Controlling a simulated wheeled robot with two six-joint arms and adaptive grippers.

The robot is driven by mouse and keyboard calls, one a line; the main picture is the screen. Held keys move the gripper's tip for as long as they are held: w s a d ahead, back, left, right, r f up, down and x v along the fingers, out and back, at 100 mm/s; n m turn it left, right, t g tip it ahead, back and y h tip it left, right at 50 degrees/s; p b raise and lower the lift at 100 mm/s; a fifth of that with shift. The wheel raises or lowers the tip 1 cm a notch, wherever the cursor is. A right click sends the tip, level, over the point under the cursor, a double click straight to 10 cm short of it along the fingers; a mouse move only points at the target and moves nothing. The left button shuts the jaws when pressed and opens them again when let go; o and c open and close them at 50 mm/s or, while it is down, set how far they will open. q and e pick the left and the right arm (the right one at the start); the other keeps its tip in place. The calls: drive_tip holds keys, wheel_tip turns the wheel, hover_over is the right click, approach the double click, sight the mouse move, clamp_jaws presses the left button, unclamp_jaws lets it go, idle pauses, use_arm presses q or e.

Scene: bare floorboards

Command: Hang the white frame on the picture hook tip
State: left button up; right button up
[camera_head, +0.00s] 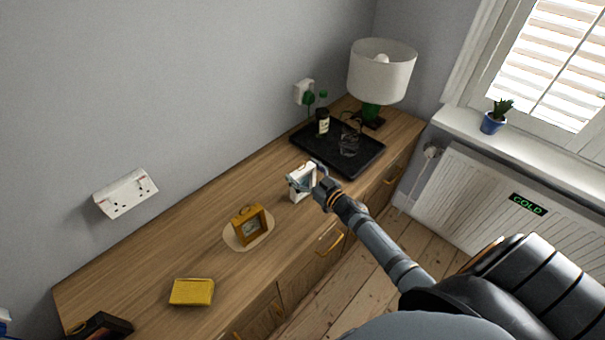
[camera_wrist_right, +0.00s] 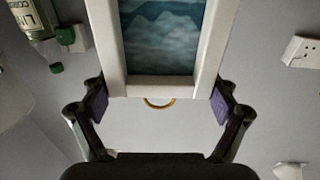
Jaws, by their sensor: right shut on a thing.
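The white frame (camera_head: 297,190) is held in my right gripper (camera_head: 316,178), at the front part of the wooden cabinet top in the head view. In the right wrist view the white frame (camera_wrist_right: 155,87) shows a blue-grey cloudy mountain picture. A gold ring hangs at its near edge (camera_wrist_right: 160,103). The purple pads of my right gripper (camera_wrist_right: 157,103) press on both sides of the frame. I cannot make out a picture hook for sure; a small white thing (camera_wrist_right: 290,171) sits at the lower right of the wrist view. My left gripper is not in view.
A double socket (camera_head: 125,193) is on the wall.

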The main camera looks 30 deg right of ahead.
drive_tip(key=o, duration=1.5)
drive_tip(key=shift+f, duration=0.1)
drive_tip(key=shift+f+b, duration=0.2)
drive_tip(key=shift+b, duration=0.35)
drive_tip(key=v, duration=1)
drive_tip(key=shift+s+r+b, duration=0.3)
drive_tip(key=shift+r+b, duration=0.05)
drive_tip(key=shift+b, duration=0.1)
drive_tip(key=shift+a, duration=0.1)
